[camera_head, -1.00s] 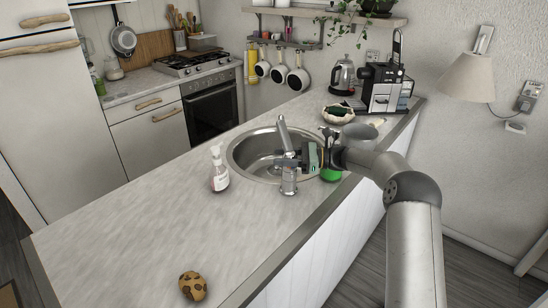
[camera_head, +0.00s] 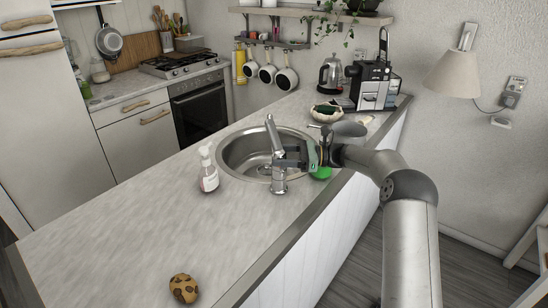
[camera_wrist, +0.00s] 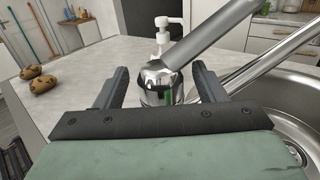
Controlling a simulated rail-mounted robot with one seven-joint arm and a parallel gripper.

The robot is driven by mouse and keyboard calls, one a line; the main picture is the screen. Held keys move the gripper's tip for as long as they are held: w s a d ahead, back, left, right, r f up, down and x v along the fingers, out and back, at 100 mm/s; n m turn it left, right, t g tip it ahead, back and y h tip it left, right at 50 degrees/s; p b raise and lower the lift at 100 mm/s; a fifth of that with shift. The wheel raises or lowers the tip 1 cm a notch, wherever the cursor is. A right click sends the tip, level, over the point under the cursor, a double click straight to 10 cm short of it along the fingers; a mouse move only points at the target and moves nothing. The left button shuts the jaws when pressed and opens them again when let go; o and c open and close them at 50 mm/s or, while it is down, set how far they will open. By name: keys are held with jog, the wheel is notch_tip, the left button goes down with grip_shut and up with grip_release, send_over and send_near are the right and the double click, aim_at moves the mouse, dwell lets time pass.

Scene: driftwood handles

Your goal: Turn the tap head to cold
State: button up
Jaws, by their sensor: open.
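The chrome tap (camera_head: 279,180) stands at the near edge of the round sink, its slanted upper part leaning up and left in the head view. My gripper (camera_head: 284,158) reaches in from the right at the tap's upper body. In the wrist view my gripper (camera_wrist: 158,82) is open, with one dark finger on each side of the tap body (camera_wrist: 158,95). A grey bar (camera_wrist: 210,35) slants up to the right from the tap's top. I cannot tell whether either finger touches the tap.
A soap bottle (camera_head: 208,170) stands left of the sink (camera_head: 228,160). The coffee machine (camera_head: 372,85) and kettle (camera_head: 331,76) are behind.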

jog(key=d+b, duration=0.2)
jog(key=d, duration=1.2)
jog(key=shift+w+d+b, duration=0.3)
jog(key=shift+w, duration=0.05)
